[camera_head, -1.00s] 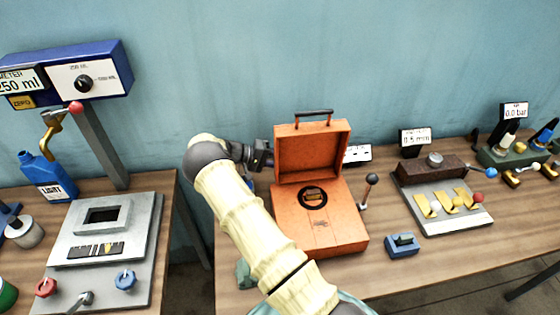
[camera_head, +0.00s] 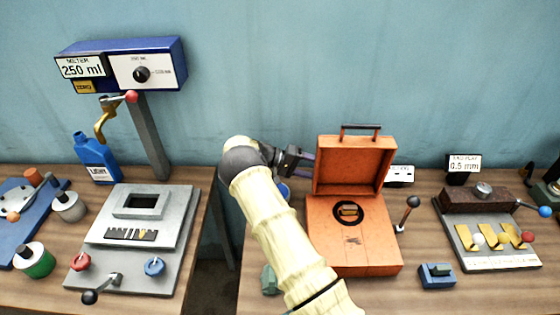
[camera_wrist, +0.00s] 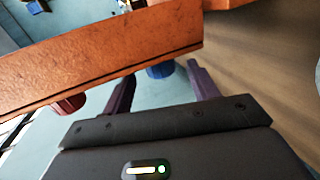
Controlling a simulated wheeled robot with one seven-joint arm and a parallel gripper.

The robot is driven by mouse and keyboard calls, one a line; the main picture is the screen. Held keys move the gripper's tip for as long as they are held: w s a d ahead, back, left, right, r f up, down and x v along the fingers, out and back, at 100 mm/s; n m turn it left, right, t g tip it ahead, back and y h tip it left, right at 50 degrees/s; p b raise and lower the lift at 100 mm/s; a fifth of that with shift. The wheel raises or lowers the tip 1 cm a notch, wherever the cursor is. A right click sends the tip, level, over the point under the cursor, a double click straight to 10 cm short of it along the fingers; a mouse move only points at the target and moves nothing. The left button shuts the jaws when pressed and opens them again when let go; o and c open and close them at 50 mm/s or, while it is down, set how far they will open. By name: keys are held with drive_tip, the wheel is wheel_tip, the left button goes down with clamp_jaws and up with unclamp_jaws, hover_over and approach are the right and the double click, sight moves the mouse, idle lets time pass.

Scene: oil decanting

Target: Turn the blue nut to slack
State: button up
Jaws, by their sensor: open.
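A blue round nut (camera_wrist: 160,70) shows in the wrist view, partly hidden behind the edge of the orange case (camera_wrist: 100,65). In the head view a blue round part (camera_head: 284,190) shows at the left side of the orange case (camera_head: 350,245), mostly hidden by my arm. My gripper (camera_wrist: 162,80) is open, its two dark fingers apart with the blue nut seen between their tips; I cannot tell whether they touch it. It also shows in the head view (camera_head: 308,158), beside the raised lid. A red nut (camera_wrist: 68,104) is left of the fingers.
The left bench holds a grey plate (camera_head: 180,215) with a red knob (camera_head: 80,262) and a blue knob (camera_head: 154,266), under a blue meter box (camera_head: 120,62). A black-knobbed lever (camera_head: 408,213) and a small blue block (camera_head: 436,275) stand right of the case.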

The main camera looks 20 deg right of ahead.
drive_tip(key=b+v, duration=0.3)
drive_tip(key=v, duration=1.1)
drive_tip(key=shift+b, duration=0.4)
drive_tip(key=shift+r, duration=0.15)
